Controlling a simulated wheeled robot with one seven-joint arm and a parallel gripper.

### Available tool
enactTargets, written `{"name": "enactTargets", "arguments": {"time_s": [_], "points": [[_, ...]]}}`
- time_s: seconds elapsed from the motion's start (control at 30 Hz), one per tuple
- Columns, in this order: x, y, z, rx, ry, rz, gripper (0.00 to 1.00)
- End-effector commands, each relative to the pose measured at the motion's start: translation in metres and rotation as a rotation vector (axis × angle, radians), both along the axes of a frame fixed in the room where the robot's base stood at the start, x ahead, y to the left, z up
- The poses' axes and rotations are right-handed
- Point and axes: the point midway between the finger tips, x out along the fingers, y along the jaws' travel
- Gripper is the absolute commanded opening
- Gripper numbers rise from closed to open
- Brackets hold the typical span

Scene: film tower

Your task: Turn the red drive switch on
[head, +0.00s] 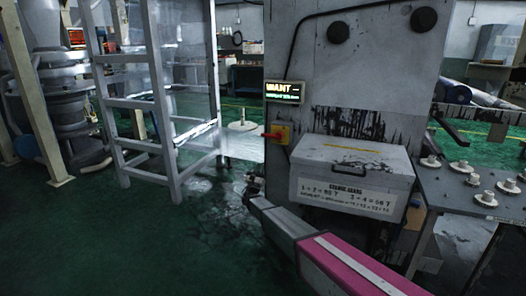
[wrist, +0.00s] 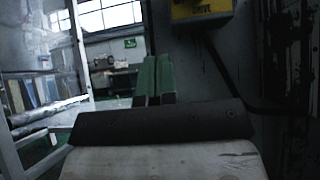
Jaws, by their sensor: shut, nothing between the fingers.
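The red drive switch (head: 272,135) is a small red handle sticking out to the left from a yellow box (head: 283,132) on the side of the grey machine. In the wrist view the yellow box (wrist: 200,10) shows at the top, cut off by the edge, with dark lettering; the red handle is not visible there. My gripper (head: 253,180) is below and slightly left of the switch in the head view, apart from it. In the wrist view its two green fingers (wrist: 153,78) stand side by side, shut and empty.
A lit display (head: 284,92) reading "WANT" is above the switch. A grey lidded box (head: 350,175) with a label juts out to its right. A grey metal frame (head: 160,100) stands at left. A table with several pale spools (head: 460,167) is at right. Green floor is open at front left.

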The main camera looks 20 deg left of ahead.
Motion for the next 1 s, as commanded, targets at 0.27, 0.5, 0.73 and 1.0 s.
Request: {"name": "enactTargets", "arguments": {"time_s": [0.27,0.5,0.73,1.0], "points": [[0.029,-0.002,0.028,0.001,-0.001,-0.001,0.00],[0.061,-0.004,0.060,0.001,-0.001,0.000,0.00],[0.068,-0.006,0.092,0.002,-0.001,0.001,0.00],[0.068,-0.005,0.108,0.000,0.000,0.000,0.00]]}}
